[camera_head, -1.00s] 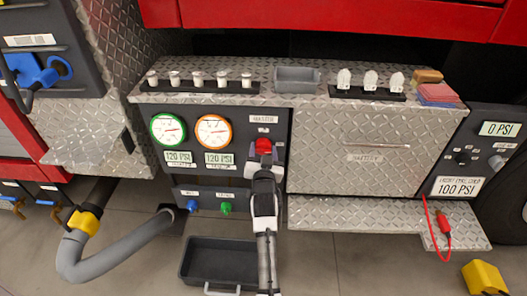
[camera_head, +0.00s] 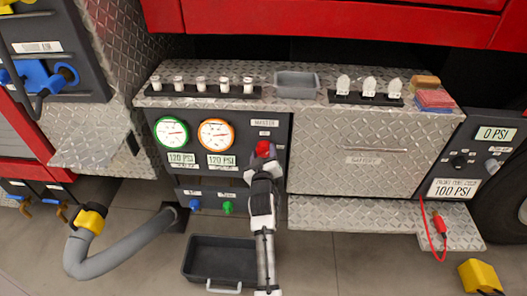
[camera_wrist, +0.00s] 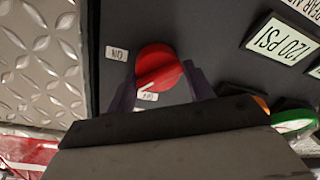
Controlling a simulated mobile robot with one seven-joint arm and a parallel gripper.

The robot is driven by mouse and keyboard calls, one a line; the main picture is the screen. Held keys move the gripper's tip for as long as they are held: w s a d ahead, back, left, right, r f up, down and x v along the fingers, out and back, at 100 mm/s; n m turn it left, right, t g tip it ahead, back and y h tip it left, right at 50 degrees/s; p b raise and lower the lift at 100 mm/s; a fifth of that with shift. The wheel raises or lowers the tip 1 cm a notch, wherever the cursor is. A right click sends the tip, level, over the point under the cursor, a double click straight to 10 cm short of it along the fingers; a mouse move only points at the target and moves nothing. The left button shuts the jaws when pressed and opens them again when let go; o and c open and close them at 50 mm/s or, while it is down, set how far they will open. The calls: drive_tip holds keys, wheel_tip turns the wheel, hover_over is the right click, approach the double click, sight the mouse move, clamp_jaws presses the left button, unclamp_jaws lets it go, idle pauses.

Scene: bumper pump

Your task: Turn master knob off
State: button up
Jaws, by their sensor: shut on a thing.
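The red master knob (camera_head: 263,148) sits on the dark panel (camera_head: 228,133) under a "MASTER" label (camera_head: 265,123). In the wrist view the knob (camera_wrist: 158,70) is a round red dial with a ridge across it and a white mark near its lower edge. One small label (camera_wrist: 117,53) is beside it and another (camera_wrist: 148,96) is close below it. My gripper (camera_wrist: 168,88) has a dark finger on each side of the knob and is shut on it. In the head view my gripper (camera_head: 262,164) partly covers the knob's lower side.
Two round gauges (camera_head: 171,132) (camera_head: 216,134) are left of the knob, with blue and green knobs (camera_head: 228,207) below. A dark tray (camera_head: 220,260) lies on the floor. A metal cabinet (camera_head: 365,155) stands to the right, and a grey hose (camera_head: 125,250) at left.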

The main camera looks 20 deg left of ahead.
drive_tip(key=n, duration=0.1)
drive_tip(key=n+p, duration=0.1)
drive_tip(key=n, duration=0.2)
drive_tip(key=shift+w+d+r+h+p, duration=0.15)
drive_tip(key=shift+r+h+p, duration=0.1)
drive_tip(key=shift+h+p, duration=0.1)
drive_tip(key=n+p, duration=0.1)
drive_tip(key=n, duration=0.3)
drive_tip(key=shift+n, duration=0.3)
drive_tip(key=o, duration=0.9)
drive_tip(key=shift+c, duration=0.2)
drive_tip(key=shift+o, duration=0.2)
drive_tip(key=shift+f, duration=0.15)
drive_tip(key=shift+a+f, duration=0.1)
drive_tip(key=shift+a, duration=0.1)
